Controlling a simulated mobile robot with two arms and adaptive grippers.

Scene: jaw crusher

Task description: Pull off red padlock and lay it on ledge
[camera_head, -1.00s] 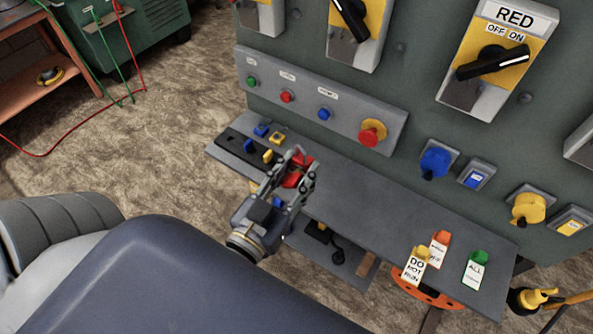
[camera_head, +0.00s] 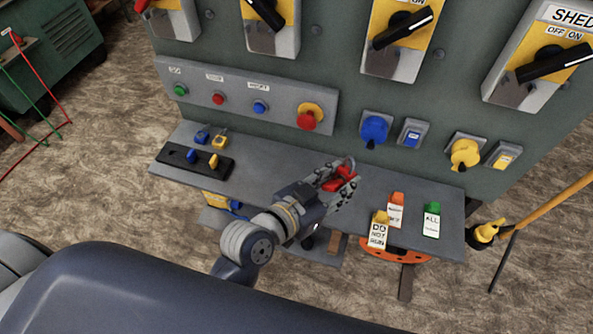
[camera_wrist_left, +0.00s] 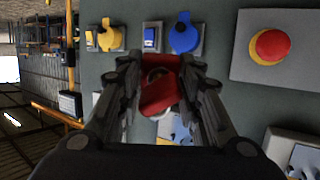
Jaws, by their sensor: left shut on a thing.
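The red padlock (camera_head: 338,184) is between the fingers of my left gripper (camera_head: 343,176), which is shut on it. I cannot tell whether the padlock touches the ledge. In the left wrist view the red padlock (camera_wrist_left: 158,98) sits between the two dark fingers of the left gripper (camera_wrist_left: 160,70), with the panel behind it. The fingers hide parts of the padlock. My right gripper is not in view.
A black holder (camera_head: 195,161) and small blue and yellow padlocks (camera_head: 220,139) occupy the ledge's left end. Tagged padlocks, orange (camera_head: 396,207), yellow (camera_head: 379,228) and green (camera_head: 432,218), are at its right. A red emergency button (camera_head: 308,117) projects from the panel above. The ledge's middle is clear.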

